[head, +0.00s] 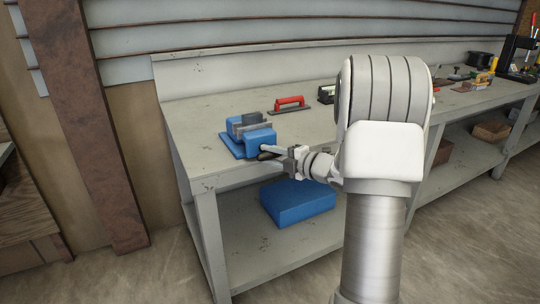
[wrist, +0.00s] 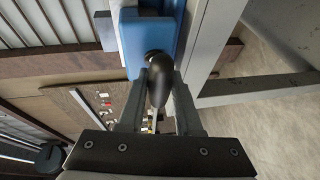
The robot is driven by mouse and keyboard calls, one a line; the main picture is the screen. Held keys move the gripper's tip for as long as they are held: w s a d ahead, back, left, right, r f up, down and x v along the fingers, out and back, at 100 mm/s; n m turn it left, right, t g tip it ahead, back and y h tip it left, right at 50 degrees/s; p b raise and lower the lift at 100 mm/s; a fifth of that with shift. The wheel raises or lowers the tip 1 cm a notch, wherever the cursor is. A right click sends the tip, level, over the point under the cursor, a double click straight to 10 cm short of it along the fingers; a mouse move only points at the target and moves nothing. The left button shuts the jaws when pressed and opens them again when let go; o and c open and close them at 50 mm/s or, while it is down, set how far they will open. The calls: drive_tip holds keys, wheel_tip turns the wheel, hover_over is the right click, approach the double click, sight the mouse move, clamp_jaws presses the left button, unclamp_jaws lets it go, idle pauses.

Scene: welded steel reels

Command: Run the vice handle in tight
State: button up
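The blue vice (head: 248,137) stands on the near left part of the grey workbench, its grey jaws on top with a gap between them. Its blue body also shows at the top of the wrist view (wrist: 150,35). The dark vice handle (wrist: 157,88) sticks out from the vice's front face toward my palm. It is small and partly covered by my fingers in the head view (head: 266,156). My gripper (wrist: 161,75) has one finger on each side of the handle and looks shut on it. The contact faces themselves are hidden.
A red-handled tool (head: 290,104) lies behind the vice on the bench (head: 205,125). A blue box (head: 297,203) sits on the lower shelf below my gripper. More tools and a black press (head: 515,55) stand far right. A wooden post (head: 85,110) rises left of the bench.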

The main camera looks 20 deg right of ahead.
drive_tip(key=o, duration=0.4)
drive_tip(key=p+v, duration=0.3)
drive_tip(key=v, duration=1.4)
drive_tip(key=shift+s+d, duration=0.15)
drive_tip(key=shift+s, duration=0.05)
